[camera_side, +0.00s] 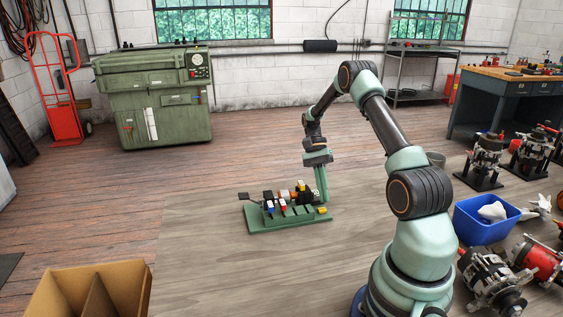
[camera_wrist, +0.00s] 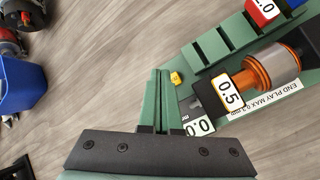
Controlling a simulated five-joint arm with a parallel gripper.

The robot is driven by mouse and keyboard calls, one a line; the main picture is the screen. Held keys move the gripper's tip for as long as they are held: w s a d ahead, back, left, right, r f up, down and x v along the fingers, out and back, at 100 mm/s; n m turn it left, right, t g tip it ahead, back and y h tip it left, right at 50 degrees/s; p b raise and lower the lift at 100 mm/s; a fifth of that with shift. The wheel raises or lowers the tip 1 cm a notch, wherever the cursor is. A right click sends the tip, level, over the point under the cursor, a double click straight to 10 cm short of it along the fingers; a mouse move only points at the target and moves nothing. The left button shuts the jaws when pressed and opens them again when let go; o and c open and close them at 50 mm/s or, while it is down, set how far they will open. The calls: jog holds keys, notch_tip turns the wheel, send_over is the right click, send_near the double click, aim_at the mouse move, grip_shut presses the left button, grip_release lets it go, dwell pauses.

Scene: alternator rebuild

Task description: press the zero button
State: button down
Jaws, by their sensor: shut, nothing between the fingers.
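A green fixture (camera_side: 262,226) stands on the bench and also fills the right of the wrist view (camera_wrist: 215,48). A small yellow button-like part (camera_wrist: 175,78) sits at its near end; it also shows in the side view (camera_side: 321,210). A small display (camera_wrist: 200,127) reading 0.0 is partly hidden by my gripper's body. My gripper (camera_wrist: 161,73) is shut and empty, its fingertips just left of the yellow part in the wrist view. In the side view my gripper (camera_side: 324,200) points down at the fixture's right end. I cannot tell whether the tips touch anything.
The fixture carries an orange and metal cylinder (camera_wrist: 268,68), a block marked 0.5 (camera_wrist: 227,92) and a red and blue block (camera_wrist: 262,12). A blue bin (camera_side: 480,225) and several alternators stand at right. A cardboard box (camera_side: 130,285) is front left. Bench left of the fixture is clear.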

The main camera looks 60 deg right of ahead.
aim_at(321, 207)
jog(key=shift+r, duration=2)
jog(key=shift+w+r, duration=0.1)
jog(key=w+a+r+n+t+h, duration=0.45)
jog(key=a+r+n, duration=0.25)
jog(key=a+r, duration=0.4)
jog(key=s+a+r+n+t, duration=0.1)
jog(key=a+r+n+t, duration=0.1)
jog(key=a+n, duration=0.3)
jog(key=s+a+r+n+t, duration=0.2)
jog(key=a+r+n+t, duration=0.1)
jog(key=a, duration=0.8)
jog(key=shift+s+n+t+h, duration=0.3)
jog(key=shift+n+t, duration=0.35)
jog(key=shift+n, duration=0.35)
